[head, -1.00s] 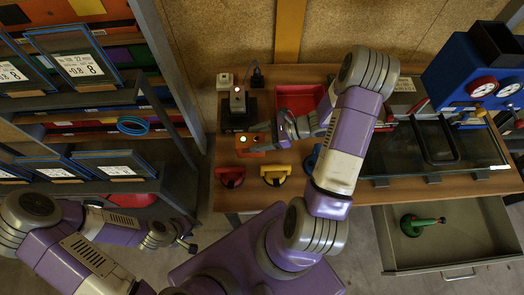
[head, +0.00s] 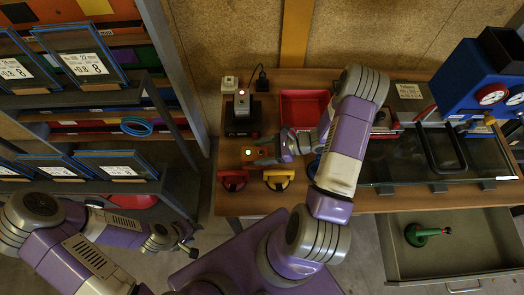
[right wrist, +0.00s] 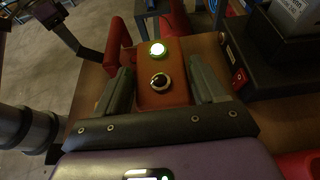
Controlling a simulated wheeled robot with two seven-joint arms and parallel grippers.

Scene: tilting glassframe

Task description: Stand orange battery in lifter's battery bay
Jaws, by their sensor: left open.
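The orange battery (head: 259,155) is a small block with a lit green light and a dark round knob on its visible face. My right gripper (head: 277,150) has its fingers close against both sides of it. The right wrist view shows the battery (right wrist: 163,85) between the two fingers. I cannot tell whether its underside touches the table. My left gripper (head: 188,244) is open and empty, low at the left, away from the table. A green tool with a round base (head: 420,235) lies in the open drawer, possibly the lifter; I cannot make out a battery bay.
A black station (head: 241,127) with an upright grey block stands behind the battery. Red (head: 232,180) and yellow (head: 278,180) handles lie in front. A red tray (head: 303,106) is behind. Glass (head: 395,160) covers the right of the table; the open drawer (head: 482,250) juts out below.

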